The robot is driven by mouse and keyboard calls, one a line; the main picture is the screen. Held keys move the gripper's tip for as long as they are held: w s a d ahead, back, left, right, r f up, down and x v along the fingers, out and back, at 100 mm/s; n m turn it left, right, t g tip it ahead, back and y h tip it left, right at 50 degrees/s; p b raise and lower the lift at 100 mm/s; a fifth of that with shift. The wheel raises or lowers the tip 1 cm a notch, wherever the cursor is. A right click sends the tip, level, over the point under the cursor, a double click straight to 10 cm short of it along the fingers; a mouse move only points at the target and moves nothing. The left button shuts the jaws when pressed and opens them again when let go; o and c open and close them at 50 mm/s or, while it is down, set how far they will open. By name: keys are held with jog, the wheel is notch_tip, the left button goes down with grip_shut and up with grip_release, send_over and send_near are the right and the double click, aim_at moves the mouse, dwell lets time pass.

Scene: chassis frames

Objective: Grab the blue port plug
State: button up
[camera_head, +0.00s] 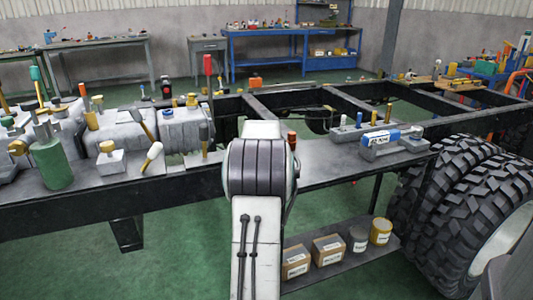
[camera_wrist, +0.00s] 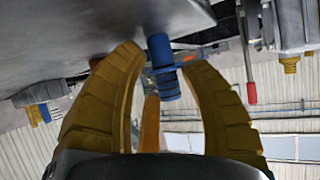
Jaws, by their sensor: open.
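The blue port plug (camera_wrist: 160,62) shows in the wrist view, just above centre, as a short blue cylinder with a wider flange. One end meets the dark grey plate (camera_wrist: 90,30) at the top of the picture. My gripper (camera_wrist: 158,56) has its curved yellow fingers spread to either side of the plug. The plug's near end reaches into the space between them. The right fingertip lies close to the flange; I cannot tell whether it touches. In the head view my arm hides the gripper, and I cannot make out the plug.
In the head view, grey blocks with upright tools (camera_head: 125,135) crowd the chassis at left. A large tyre (camera_head: 455,190) stands at right, and boxes (camera_head: 327,248) sit on a low shelf. A red-handled tool (camera_wrist: 251,92) shows in the wrist view.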

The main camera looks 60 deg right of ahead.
jog(key=shift+o, duration=0.3)
jog(key=shift+f, duration=0.1)
grip_shut()
